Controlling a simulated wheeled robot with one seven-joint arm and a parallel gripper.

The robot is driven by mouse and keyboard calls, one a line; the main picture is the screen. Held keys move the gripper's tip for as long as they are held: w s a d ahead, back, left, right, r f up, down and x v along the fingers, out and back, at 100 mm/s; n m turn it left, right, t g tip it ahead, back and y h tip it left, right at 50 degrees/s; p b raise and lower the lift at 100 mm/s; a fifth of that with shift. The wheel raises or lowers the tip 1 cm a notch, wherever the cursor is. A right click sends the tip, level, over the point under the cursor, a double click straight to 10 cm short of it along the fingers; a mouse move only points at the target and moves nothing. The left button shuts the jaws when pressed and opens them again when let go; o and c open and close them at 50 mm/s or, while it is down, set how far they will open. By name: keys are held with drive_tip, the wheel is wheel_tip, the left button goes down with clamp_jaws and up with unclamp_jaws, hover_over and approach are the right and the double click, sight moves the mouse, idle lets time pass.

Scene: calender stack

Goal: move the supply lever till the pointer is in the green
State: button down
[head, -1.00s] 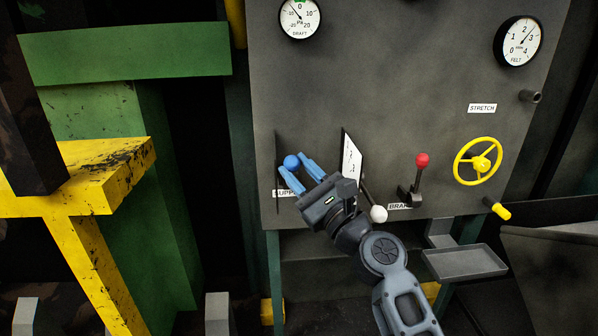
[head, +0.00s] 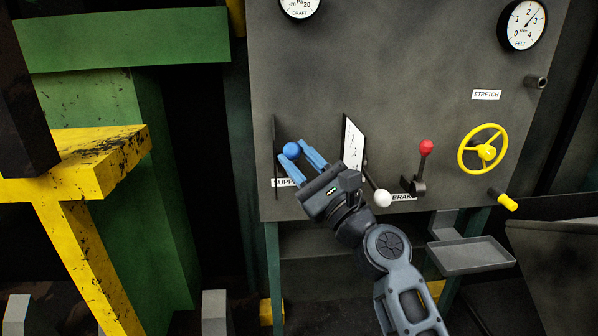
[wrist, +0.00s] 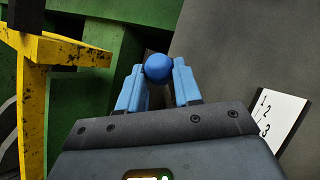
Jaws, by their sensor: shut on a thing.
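The supply lever's blue ball knob (head: 291,150) stands in front of the slot at the panel's left, above the partly covered SUPPLY label (head: 284,183). My gripper (head: 302,155) is shut on this knob, with one blue finger on each side. The DRAFT gauge (head: 300,8) is cut off by the top edge of the head view. Its pointer and green zone do not show now.
Right of my gripper are a white-knobbed lever (head: 382,198) beside a numbered plate (head: 352,148), a red-knobbed brake lever (head: 426,147) and a yellow handwheel (head: 483,152). The FELT gauge (head: 523,24) is at top right. A yellow beam (head: 100,165) stands left of the panel.

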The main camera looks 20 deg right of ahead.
drive_tip(key=f+n+y+b, duration=0.1)
drive_tip(key=b, duration=0.3)
drive_tip(key=s+f+n+t+b, duration=0.1)
drive_tip(key=b, duration=0.4)
drive_tip(key=f+n+y+b, duration=0.1)
drive_tip(key=f+b, duration=0.1)
drive_tip(key=b, duration=0.3)
drive_tip(key=shift+s+a+f+y, duration=0.1)
drive_tip(key=shift+s+a+y, duration=0.15)
drive_tip(key=shift+y, duration=0.05)
drive_tip(key=shift+b, duration=0.35)
drive_tip(key=c, duration=1.1)
unclamp_jaws()
drive_tip(key=shift+o, duration=0.2)
drive_tip(key=shift+s, duration=0.1)
drive_tip(key=b+v, duration=0.1)
drive_tip(key=v, duration=0.6)
drive_tip(key=shift+s+f+b, duration=0.2)
drive_tip(key=shift+f+b, duration=0.1)
